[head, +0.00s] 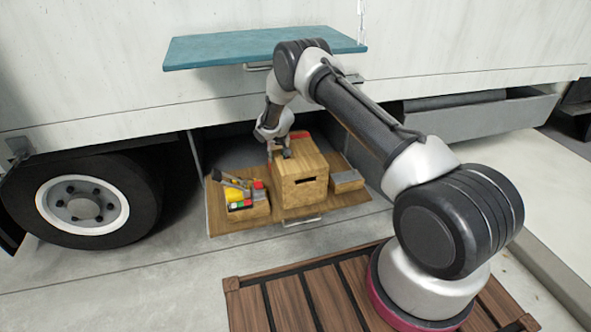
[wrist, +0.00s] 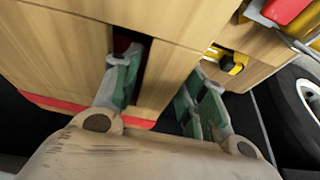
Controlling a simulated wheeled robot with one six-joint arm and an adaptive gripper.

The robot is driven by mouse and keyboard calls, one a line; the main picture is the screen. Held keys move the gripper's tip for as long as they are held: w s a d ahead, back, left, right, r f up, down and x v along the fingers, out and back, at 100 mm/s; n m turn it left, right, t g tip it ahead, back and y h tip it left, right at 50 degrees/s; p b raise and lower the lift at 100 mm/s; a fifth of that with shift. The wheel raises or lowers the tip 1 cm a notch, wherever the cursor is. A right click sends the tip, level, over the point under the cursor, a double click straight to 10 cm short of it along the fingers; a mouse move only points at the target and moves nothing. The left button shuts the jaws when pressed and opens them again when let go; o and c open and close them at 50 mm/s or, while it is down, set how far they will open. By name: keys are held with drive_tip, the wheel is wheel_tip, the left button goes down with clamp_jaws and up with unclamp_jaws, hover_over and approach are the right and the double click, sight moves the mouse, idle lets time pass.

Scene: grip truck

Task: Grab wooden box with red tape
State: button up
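The wooden box (head: 310,188) stands on a pull-out wooden shelf under the truck, with a dark slot in its front face. Red tape (head: 299,135) shows at its back edge. The tape also runs along the box's lower edge in the wrist view (wrist: 62,103). My gripper (head: 272,137) points down at the box's back left. In the wrist view my gripper's fingers (wrist: 165,92) are spread apart. The left finger is at a dark opening in the wood, the right one beyond a wooden strip. I cannot tell whether either finger touches the wood.
A small tool crate (head: 247,203) stands left of the box and a grey block (head: 347,181) right of it. A teal panel (head: 250,48) juts out above my arm. A truck wheel (head: 85,205) is at left. A slatted pallet (head: 315,292) lies in front.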

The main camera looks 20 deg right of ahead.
clamp_jaws()
drive_tip(key=shift+w+r, duration=0.15)
drive_tip(key=shift+r, duration=0.05)
drive_tip(key=shift+r, duration=0.1)
